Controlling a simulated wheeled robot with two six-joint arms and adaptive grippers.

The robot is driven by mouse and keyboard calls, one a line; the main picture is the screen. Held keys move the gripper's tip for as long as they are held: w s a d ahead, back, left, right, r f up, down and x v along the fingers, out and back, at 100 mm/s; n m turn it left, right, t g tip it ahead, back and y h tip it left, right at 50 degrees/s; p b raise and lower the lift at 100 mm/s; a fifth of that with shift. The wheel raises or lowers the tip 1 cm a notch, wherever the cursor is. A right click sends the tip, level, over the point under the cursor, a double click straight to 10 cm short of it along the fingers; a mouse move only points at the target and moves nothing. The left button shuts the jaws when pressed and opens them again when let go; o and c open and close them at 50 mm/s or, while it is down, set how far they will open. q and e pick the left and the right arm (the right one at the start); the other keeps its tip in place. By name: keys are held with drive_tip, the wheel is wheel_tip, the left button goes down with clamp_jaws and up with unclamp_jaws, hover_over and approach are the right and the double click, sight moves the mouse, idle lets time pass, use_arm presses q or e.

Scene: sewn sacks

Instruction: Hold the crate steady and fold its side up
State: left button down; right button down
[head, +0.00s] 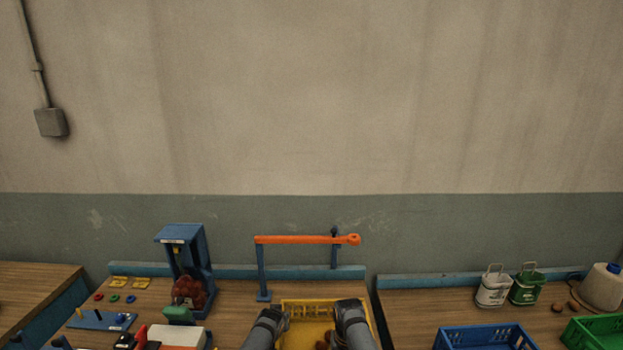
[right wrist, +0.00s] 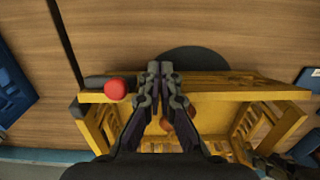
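The yellow slatted crate (head: 303,302) stands at the front of the middle bench, cut off by the lower edge of the head view. In the right wrist view its long side (right wrist: 225,88) runs across the picture, with slatted ends at left and right. How far that side is folded cannot be told. My right gripper (right wrist: 160,68) has its fingertips together over this side's edge, with no crate part seen between them. In the head view it is over the crate's right part. My left gripper (head: 277,314) is at the crate's left part; its fingertips are unclear.
Small brownish things (head: 322,341) lie in the crate. A red knob (right wrist: 115,89) sits by its edge. An orange bar (head: 305,239) on blue posts stands behind. A blue stand (head: 196,258) is left; blue (head: 470,337) and green (head: 597,333) crates are right.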

drive_tip(key=shift+w+r, duration=0.1)
drive_tip(key=shift+w, duration=0.1)
drive_tip(key=shift+w+r, duration=0.25)
drive_tip(key=shift+w, duration=0.8)
drive_tip(key=shift+w+a+t, duration=0.15)
drive_tip(key=shift+w+t, duration=0.5)
drive_tip(key=shift+t, duration=0.15)
drive_tip(key=shift+w+a+r+t, duration=0.1)
drive_tip(key=shift+w+t, duration=0.4)
drive_tip(key=shift+w, duration=0.1)
drive_tip(key=shift+r, duration=0.1)
